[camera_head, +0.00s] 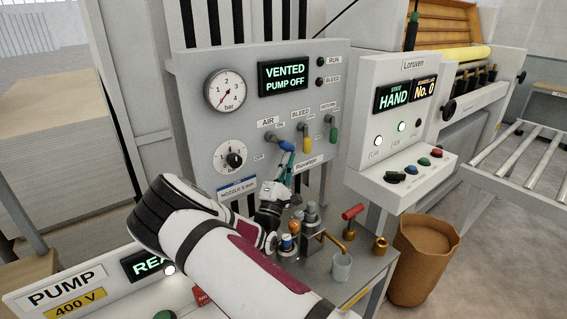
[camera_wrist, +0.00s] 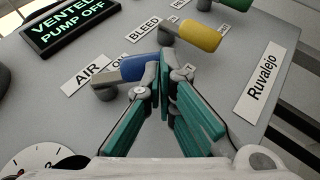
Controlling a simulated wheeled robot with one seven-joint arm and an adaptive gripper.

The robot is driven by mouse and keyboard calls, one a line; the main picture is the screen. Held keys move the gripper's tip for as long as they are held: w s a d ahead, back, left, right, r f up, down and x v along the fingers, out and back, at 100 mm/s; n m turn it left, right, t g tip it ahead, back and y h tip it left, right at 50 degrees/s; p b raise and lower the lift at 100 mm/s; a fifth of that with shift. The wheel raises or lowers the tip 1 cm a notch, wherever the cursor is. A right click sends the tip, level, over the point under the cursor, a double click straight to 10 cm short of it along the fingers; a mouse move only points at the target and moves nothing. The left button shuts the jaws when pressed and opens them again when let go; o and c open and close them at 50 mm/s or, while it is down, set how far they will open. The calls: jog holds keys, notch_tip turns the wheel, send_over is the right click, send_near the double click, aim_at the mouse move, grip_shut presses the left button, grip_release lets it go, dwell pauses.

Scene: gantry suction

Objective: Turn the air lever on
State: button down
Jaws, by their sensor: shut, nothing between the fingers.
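The air lever is a short blue handle (camera_head: 286,147) on the grey control panel, below the AIR label. In the head view it slants from its pivot down to the right. In the wrist view the blue handle (camera_wrist: 138,68) lies just left of my fingertips, and its free end meets or nearly meets them; I cannot tell if they touch. My gripper (camera_head: 288,150) has teal fingers, shut with nothing between them. Its closed tips (camera_wrist: 164,62) also show in the wrist view. The ON label (camera_wrist: 119,60) sits beside the blue handle.
The yellow bleed lever (camera_head: 306,140) and green return lever (camera_head: 333,132) stand to the right. The display (camera_head: 285,78) reads VENTED, PUMP OFF. A pressure gauge (camera_head: 227,91) is upper left. Fittings and a red-handled valve (camera_head: 352,212) stand on the bench below.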

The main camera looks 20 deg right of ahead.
jog(key=shift+d+r, duration=0.2)
jog(key=shift+d, duration=0.15)
jog(key=shift+w+d, duration=0.1)
jog(key=shift+w, duration=0.05)
dwell(0.4)
